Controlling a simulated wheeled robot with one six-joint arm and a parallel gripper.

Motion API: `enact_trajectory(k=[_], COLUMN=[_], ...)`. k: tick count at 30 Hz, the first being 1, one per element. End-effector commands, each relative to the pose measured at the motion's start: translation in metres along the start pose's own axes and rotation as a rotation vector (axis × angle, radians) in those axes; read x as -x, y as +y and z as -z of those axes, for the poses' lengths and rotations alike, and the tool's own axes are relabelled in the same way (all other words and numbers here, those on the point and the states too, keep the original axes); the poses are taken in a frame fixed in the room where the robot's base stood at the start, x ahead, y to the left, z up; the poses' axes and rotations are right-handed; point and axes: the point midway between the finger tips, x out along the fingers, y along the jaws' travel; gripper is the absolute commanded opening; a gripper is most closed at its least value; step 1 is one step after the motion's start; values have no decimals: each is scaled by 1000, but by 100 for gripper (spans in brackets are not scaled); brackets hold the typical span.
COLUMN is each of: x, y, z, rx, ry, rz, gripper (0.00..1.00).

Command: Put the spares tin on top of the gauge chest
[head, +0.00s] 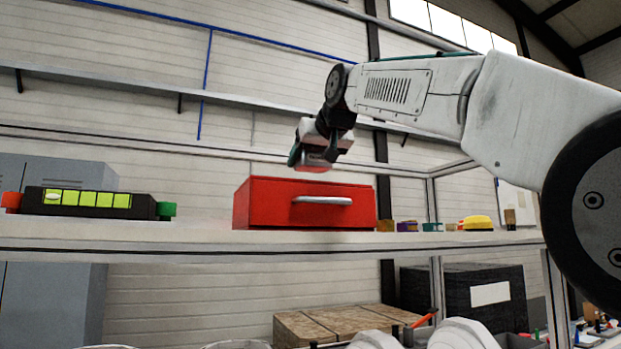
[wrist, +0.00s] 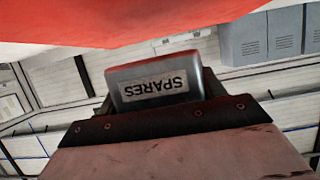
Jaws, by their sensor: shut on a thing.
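The gauge chest (head: 265,206) is a red box with a silver handle on its front, standing on the shelf in the head view. My gripper (head: 312,150) is over the chest and is shut on the spares tin (head: 315,160). In the wrist view the tin (wrist: 157,85) is grey metal, with its SPARES label upside down, between the dark jaws (wrist: 160,115). The tin is just above the chest's top edge in the head view, with a narrow gap. The chest's red surface (wrist: 110,25) fills the top of the wrist view. The chest's upper face is hidden from the head camera.
A black unit (head: 90,203) with yellow-green panels and red and green ends stands left on the shelf (head: 200,234). Several small items, including a yellow one (head: 477,222), sit right of the chest. A black box (head: 465,297) and white shells (head: 462,335) are below.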

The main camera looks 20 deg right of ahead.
Motion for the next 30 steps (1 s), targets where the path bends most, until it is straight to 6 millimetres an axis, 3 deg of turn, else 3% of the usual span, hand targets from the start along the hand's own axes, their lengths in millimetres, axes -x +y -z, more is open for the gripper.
enact_trajectory(k=[6,12,25,26,27,28,30], x=[-16,-26,-30,-30,-30,-30,-30], y=[9,8,8,8,8,8,8], z=[4,-20,-29,-30,-29,-29,-29], rx=[0,0,1,1,1,1,1], ry=[1,-1,1,1,1,1,1], rz=[0,1,1,1,1,1,1], gripper=[42,42,42,71,82,90,90])
